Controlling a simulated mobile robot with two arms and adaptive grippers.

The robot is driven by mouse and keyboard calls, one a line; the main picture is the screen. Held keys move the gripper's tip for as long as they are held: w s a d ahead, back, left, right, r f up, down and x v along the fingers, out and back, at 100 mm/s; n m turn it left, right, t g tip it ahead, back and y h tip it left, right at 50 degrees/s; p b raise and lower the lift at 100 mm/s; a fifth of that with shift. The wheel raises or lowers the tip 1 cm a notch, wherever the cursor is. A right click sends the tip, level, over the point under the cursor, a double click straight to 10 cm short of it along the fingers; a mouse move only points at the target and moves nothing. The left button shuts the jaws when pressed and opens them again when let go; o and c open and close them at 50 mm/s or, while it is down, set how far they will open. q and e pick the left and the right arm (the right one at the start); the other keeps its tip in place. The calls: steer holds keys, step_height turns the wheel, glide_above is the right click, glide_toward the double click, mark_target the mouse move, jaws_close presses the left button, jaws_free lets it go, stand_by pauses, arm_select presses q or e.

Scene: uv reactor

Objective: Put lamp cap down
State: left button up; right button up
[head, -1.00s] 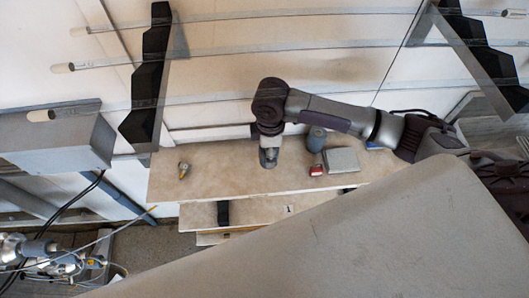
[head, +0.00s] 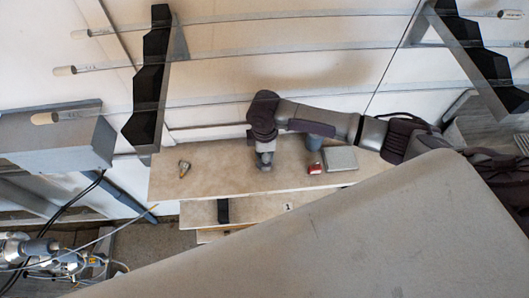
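My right gripper (head: 265,164) points down over the middle of the wooden bench top (head: 220,172). Its fingers are small and seen from above, so I cannot tell whether they are open or shut, or whether a lamp cap is in them. A small metallic, yellowish piece (head: 184,169) lies apart on the bench, left of the gripper; it may be a lamp cap, but it is too small to be sure. My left gripper is not in view.
Right of the gripper are a blue-grey cylinder (head: 314,143), partly behind my arm, a small red item (head: 314,168) and a flat grey box (head: 340,158). Long glass tubes (head: 250,99) cross above on black notched racks (head: 146,95). Bench left of the gripper is mostly clear.

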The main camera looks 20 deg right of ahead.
steer(key=shift+o, duration=0.3)
step_height(320, 180, up, 12)
steer(key=b, duration=0.2)
steer(key=shift+r, duration=0.15)
stand_by(0.5)
